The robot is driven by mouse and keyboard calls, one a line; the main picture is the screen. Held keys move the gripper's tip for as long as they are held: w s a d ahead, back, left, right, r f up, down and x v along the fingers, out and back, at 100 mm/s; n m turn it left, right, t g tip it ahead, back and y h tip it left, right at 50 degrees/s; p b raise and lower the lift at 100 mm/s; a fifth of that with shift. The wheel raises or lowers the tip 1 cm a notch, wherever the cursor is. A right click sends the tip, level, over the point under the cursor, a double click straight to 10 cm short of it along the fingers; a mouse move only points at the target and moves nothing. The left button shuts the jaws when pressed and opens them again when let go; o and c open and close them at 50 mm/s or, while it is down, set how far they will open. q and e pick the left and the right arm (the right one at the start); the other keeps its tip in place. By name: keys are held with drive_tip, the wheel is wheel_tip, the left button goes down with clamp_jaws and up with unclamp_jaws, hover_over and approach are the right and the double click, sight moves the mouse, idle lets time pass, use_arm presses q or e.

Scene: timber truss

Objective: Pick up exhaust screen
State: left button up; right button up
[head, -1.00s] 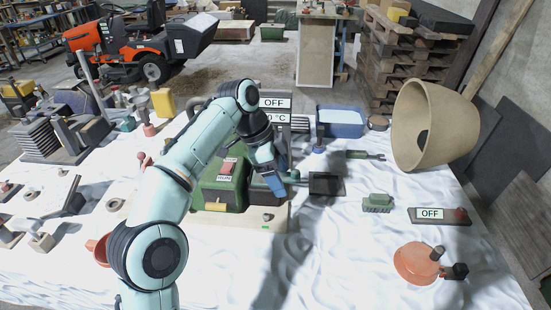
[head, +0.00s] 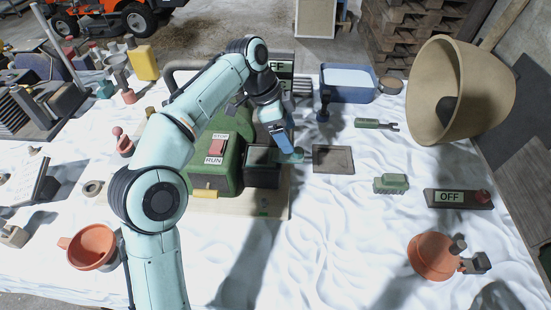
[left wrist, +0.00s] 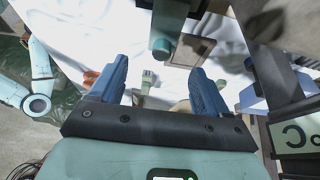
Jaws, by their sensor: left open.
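A flat square panel with a dark rim, which looks like the exhaust screen (head: 333,159), lies on the white cloth right of the green engine unit (head: 225,140). What looks like the same panel shows in the left wrist view (left wrist: 190,50), beyond the fingers and partly covered. My left gripper (head: 284,143) is above the engine's right end, by the dark box (head: 262,166) and a teal pipe-like part (head: 291,156), left of the panel. Its blue fingers are apart and empty in the left wrist view (left wrist: 160,80). My right gripper is not seen.
A blue tray (head: 347,83), a blue-topped upright tool (head: 323,106) and a fork-ended tool (head: 376,124) lie behind. A green brush (head: 391,184), an OFF switch box (head: 458,198) and a large tan cone (head: 455,92) stand to the right. The cloth in front is mostly clear.

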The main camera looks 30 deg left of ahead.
sight(275, 154)
use_arm(q)
drive_tip(key=shift+x, duration=1.25)
drive_tip(key=shift+b+x, duration=0.75)
drive_tip(key=shift+x, duration=1.6)
drive_tip(key=shift+w, duration=0.15)
drive_tip(key=c, duration=1.2)
